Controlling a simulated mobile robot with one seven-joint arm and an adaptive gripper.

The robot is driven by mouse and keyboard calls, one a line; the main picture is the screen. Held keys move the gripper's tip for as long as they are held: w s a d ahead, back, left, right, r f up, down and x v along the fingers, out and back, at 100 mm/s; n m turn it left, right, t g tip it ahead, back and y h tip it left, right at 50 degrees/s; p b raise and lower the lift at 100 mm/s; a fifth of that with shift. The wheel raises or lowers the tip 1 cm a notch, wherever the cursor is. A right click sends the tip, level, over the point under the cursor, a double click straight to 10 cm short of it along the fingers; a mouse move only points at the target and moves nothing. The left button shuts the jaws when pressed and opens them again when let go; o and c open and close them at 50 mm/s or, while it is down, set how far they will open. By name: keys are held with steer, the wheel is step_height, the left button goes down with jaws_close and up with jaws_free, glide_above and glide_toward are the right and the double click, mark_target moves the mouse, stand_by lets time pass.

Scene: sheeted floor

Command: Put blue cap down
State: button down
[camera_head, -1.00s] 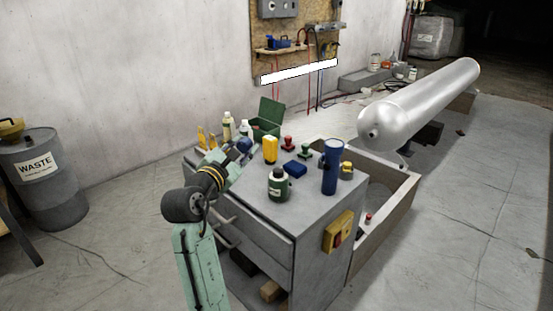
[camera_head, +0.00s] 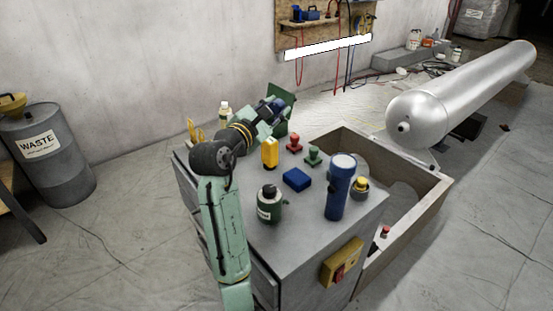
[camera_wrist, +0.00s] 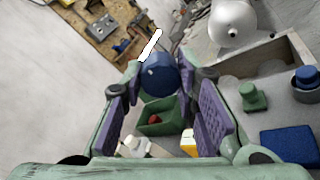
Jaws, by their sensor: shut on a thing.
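My gripper (camera_head: 276,108) is above the far left end of the grey cabinet top, near the open green box (camera_head: 287,122). In the wrist view, my gripper (camera_wrist: 160,88) is shut on the round blue cap (camera_wrist: 159,75), which sits between the fingertips. The cap is held up, and the green box (camera_wrist: 163,128) shows behind and below it with a red thing inside. In the head view the cap is hard to tell apart from the gripper.
On the cabinet stand a yellow item (camera_head: 270,152), red (camera_head: 294,142) and green (camera_head: 313,156) knobbed pieces, a blue block (camera_head: 297,180), a dark green jar (camera_head: 270,204) and a tall blue cylinder (camera_head: 340,175). A white bottle (camera_head: 224,110) is beyond my arm. The cabinet's front corner is bare.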

step_height(320, 180, down, 9)
steer(key=shift+f, duration=0.2)
stand_by(0.3)
steer(key=shift+f, duration=0.1)
steer(key=shift+f, duration=0.5)
steer(key=c, duration=1.3)
jaws_free()
steer(key=shift+o, duration=0.3)
steer(key=shift+r, duration=0.1)
steer(key=r+b+v, duration=0.1)
steer(key=v, duration=1.1)
